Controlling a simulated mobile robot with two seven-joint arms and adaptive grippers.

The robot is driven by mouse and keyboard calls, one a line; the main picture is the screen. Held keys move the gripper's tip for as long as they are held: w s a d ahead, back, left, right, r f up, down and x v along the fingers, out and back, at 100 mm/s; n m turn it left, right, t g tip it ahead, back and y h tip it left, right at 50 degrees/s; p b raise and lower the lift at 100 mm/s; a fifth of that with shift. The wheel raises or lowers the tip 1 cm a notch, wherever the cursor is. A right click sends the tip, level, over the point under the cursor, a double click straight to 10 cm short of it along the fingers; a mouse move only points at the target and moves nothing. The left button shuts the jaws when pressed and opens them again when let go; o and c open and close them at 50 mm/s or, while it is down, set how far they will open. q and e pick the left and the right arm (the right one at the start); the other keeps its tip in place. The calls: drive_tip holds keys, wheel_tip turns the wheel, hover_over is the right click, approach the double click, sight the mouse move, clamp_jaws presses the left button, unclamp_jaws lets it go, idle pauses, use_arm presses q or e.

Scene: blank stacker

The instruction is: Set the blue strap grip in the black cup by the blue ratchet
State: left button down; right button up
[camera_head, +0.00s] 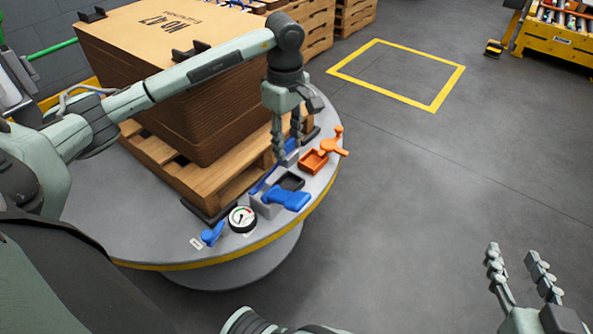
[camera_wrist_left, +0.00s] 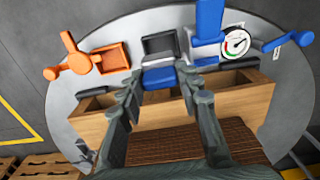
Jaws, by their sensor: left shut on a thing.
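My left gripper (camera_head: 287,152) is shut on the blue strap grip, a small blue block with a grey end (camera_wrist_left: 158,78), seen between the fingertips in the left wrist view. In the head view the fingers partly hide it. The black cup (camera_head: 291,182) is just below the gripper in the head view and beyond the held grip in the wrist view (camera_wrist_left: 160,46). The blue ratchet (camera_head: 288,200) lies right beside the cup; it also shows in the wrist view (camera_wrist_left: 208,20). My right gripper (camera_head: 518,262) is open and empty, away from the turntable.
An orange tray (camera_head: 313,161) and orange ratchet (camera_head: 333,146) sit right of the cup. A round gauge (camera_head: 242,219) and blue lever (camera_head: 212,235) sit to its left. A cardboard stack (camera_head: 190,100) on a wooden pallet fills the turntable behind. Open floor lies right.

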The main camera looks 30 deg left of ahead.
sight(287, 153)
use_arm(q)
drive_tip(key=f, duration=0.4)
drive_tip(key=shift+s+f, duration=0.2)
drive_tip(key=shift+f, duration=0.1)
wheel_tip(287, 153, down, 4)
drive_tip(key=shift+f+b, duration=0.1)
drive_tip(key=shift+b, duration=0.25)
drive_tip(key=shift+w, duration=0.1)
use_arm(e)
drive_tip(key=a+r+t, duration=0.1)
drive_tip(key=r, duration=0.1)
drive_tip(key=a+r+t+y, duration=0.1)
drive_tip(key=shift+w+a+r, duration=0.1)
drive_tip(key=shift+w+r, duration=0.05)
drive_tip(key=shift+r, duration=0.25)
use_arm(q)
drive_tip(key=c, duration=1.3)
unclamp_jaws()
drive_tip(key=shift+c, duration=0.2)
use_arm(e)
drive_tip(key=shift+a+r+y, duration=0.25)
drive_tip(key=shift+r+y, duration=0.15)
drive_tip(key=shift+r, duration=0.1)
